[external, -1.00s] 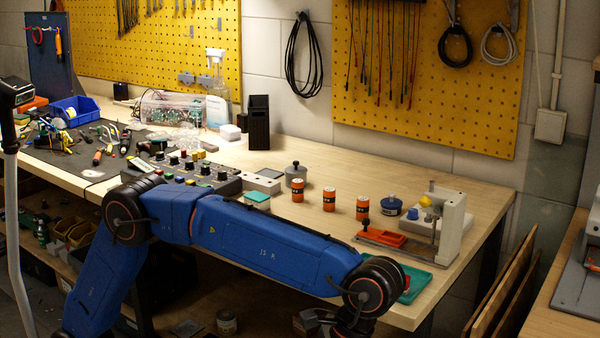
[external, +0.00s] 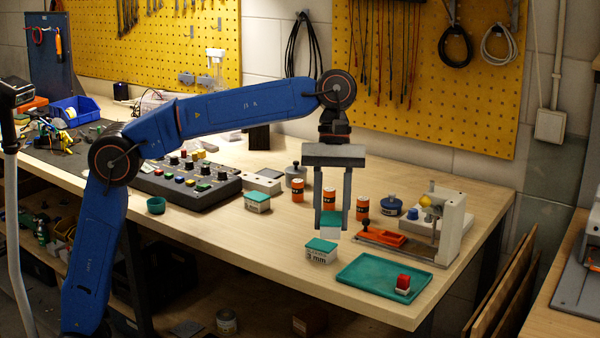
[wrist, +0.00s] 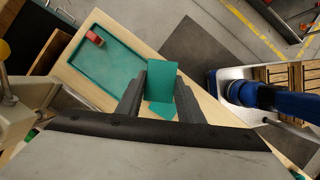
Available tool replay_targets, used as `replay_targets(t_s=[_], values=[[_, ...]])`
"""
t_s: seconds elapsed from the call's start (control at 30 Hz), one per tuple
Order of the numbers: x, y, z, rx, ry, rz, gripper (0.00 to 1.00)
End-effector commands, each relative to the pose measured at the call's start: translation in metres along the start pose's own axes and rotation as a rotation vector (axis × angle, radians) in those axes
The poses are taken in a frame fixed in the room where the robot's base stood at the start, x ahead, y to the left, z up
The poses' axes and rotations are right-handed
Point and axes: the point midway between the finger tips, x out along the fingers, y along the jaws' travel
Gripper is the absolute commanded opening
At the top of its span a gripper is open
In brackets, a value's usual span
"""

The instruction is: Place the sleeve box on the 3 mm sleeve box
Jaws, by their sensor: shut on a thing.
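My gripper (external: 330,229) points down above the bench and is shut on a sleeve box (external: 331,231), a small white box with a green lid. In the wrist view the green lid of the held sleeve box (wrist: 163,80) shows between the fingers. The 3 mm sleeve box (external: 321,251), white with a green lid and "3 mm" on its front, stands on the bench just below and left of the held box. In the wrist view a second green patch (wrist: 160,109) lies partly hidden below the held box. The two boxes look apart in the external view.
A green tray (external: 365,273) with a red block (external: 403,284) is at the front right. Another green-lidded box (external: 257,202) and a green cup (external: 155,206) stand left.

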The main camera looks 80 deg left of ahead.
Motion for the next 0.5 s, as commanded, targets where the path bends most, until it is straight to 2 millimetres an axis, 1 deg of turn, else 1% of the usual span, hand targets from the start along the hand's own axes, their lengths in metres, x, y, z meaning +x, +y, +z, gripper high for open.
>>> replay_targets(t_s=[0.03,0.1,0.2,0.3,0.4,0.5], values=[[-0.015,-0.005,-0.011,-0.053,-0.001,0.025,0.12],[-0.031,-0.011,-0.02,-0.119,-0.002,0.051,0.12],[-0.047,-0.018,-0.031,-0.19,-0.005,0.078,0.12],[-0.056,-0.023,-0.037,-0.234,-0.007,0.095,0.12],[-0.055,-0.025,-0.042,-0.253,-0.008,0.101,0.12],[-0.042,-0.026,-0.048,-0.259,-0.008,0.101,0.12]])
